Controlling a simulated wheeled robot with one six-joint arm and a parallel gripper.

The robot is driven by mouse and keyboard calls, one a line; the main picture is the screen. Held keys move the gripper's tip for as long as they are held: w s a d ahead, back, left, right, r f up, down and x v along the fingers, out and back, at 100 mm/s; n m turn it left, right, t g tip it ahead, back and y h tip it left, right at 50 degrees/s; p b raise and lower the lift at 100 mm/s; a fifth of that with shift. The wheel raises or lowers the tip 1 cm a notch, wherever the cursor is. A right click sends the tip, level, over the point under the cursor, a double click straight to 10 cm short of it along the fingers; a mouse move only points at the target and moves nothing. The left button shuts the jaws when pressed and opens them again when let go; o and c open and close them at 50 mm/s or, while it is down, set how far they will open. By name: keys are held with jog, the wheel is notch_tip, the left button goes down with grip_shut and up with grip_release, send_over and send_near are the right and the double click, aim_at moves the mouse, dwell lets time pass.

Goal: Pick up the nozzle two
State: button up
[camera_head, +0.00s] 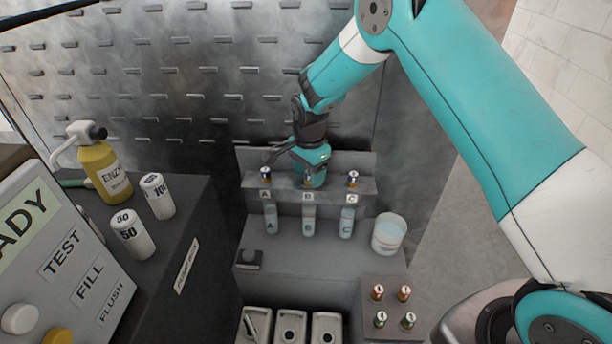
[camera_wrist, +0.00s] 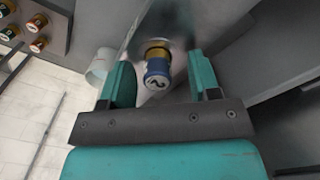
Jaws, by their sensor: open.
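Nozzle two (camera_wrist: 157,72) shows in the wrist view as a short blue and gold cylinder with a 2 on its pale end. It lies between the two teal fingers of my gripper (camera_wrist: 158,78), which are open with a gap on each side of it. In the head view my gripper (camera_head: 310,168) is at the middle of the shelf, above label B, and mostly hides the nozzle there. Two other nozzles sit on the shelf, one over label A (camera_head: 265,174) and one over label C (camera_head: 352,178).
Below the shelf stand bottles A (camera_head: 271,220), B (camera_head: 309,220) and C (camera_head: 347,222), with a beaker (camera_head: 389,233) to their right. A block (camera_head: 392,320) holds several small nozzles. A pegged metal wall (camera_head: 190,60) rises behind. An enzyme bottle (camera_head: 104,172) stands left.

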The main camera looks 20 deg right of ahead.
jog(key=shift+f, duration=0.25)
jog(key=c, duration=1)
jog(key=shift+r, duration=0.15)
jog(key=shift+c, duration=0.2)
notch_tip(320, 180, up, 20)
jog(key=b, duration=0.4)
